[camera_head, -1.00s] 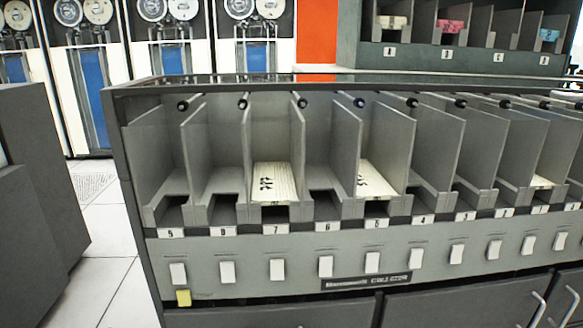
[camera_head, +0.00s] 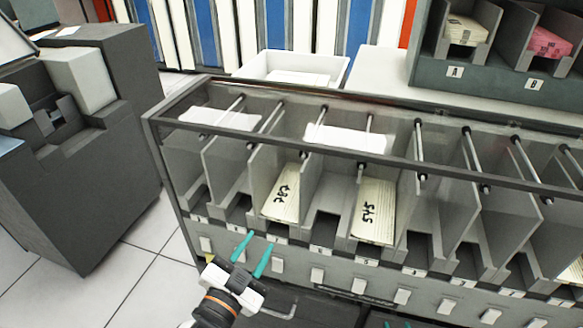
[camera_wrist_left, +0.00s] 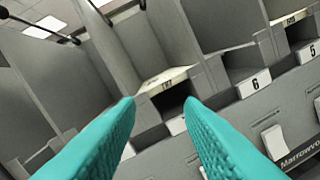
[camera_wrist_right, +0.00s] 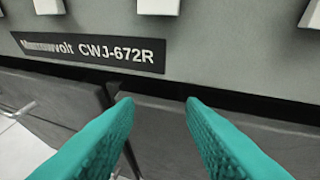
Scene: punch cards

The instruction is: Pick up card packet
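Two cream card packets with dark marks lie in separate slots of the grey card sorter: one packet (camera_head: 283,203) in the left-middle slot, another (camera_head: 374,215) in slot 5. My left gripper (camera_head: 252,256) is open and empty, in front of and below the left packet. In the left wrist view, the front edge of that packet (camera_wrist_left: 166,79) shows beyond and between the parted fingers; the other packet (camera_wrist_left: 297,18) shows at upper right. My right gripper (camera_wrist_right: 160,105) is open and empty, facing the sorter's lower front; only its fingertips show at the bottom of the head view.
The grey sorter (camera_head: 225,258) has thin dividers between slots, and a glass top with rods above. A white tray (camera_head: 240,72) stands behind it. Packets in shelf slots A (camera_head: 466,30) and B (camera_head: 551,45) sit at upper right. A dark machine (camera_head: 80,170) stands at left.

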